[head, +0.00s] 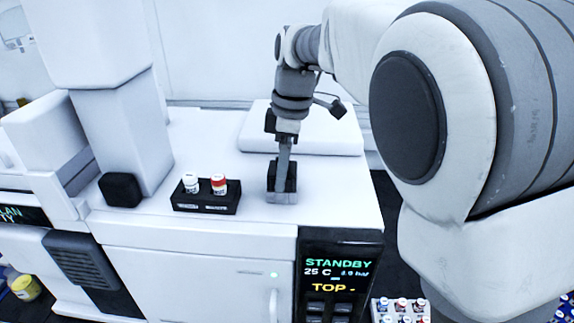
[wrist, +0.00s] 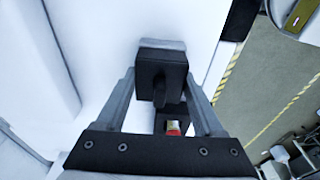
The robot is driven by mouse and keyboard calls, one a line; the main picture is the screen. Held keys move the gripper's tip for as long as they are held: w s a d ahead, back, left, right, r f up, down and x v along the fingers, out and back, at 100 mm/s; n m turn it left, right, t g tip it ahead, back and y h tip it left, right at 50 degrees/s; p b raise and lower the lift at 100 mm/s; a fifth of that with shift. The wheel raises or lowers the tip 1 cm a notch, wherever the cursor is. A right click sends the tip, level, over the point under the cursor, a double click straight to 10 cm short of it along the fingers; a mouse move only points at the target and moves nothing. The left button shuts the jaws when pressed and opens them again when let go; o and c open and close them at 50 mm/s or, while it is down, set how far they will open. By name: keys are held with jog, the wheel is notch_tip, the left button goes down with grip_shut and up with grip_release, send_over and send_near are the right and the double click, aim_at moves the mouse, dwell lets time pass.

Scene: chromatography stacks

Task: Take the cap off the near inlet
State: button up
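My gripper (wrist: 160,82) points down over the white instrument top. Its two grey fingers are spread wide, one on each side of a black block on a light grey base (wrist: 162,43); whether they touch it is not clear. The black block (wrist: 160,68) has a dark rounded part in front of it in the wrist view. In the head view the same black block (head: 291,178) stands on its grey base (head: 282,198) near the front edge, with a grey finger in front of it. I cannot make out a separate cap or inlet opening.
A black rack (head: 206,206) with a white-capped vial (head: 190,183) and a red-capped vial (head: 219,184) stands to the left. A raised white panel (head: 310,138) lies behind. The front display (head: 340,267) reads STANDBY. A rack of vials (head: 400,308) stands lower right.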

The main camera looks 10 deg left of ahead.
jog(key=c, duration=0.5)
jog(key=shift+r, duration=0.45)
jog(key=r, duration=0.3)
jog(key=shift+d+r, duration=0.3)
jog(key=s+d+r, duration=0.1)
jog(key=d+r, duration=0.1)
jog(key=d, duration=0.1)
jog(key=s+d+r, duration=0.1)
jog(key=d+r, duration=0.2)
jog(key=d, duration=0.1)
jog(key=s+d+r, duration=0.1)
jog(key=d+r, duration=0.1)
jog(key=d, duration=0.1)
jog(key=shift+s+d+r+b, duration=0.2)
jog(key=shift+d+r+b, duration=0.1)
jog(key=shift+b, duration=0.1)
jog(key=shift+r+p, duration=1.05)
jog(key=shift+p, duration=0.1)
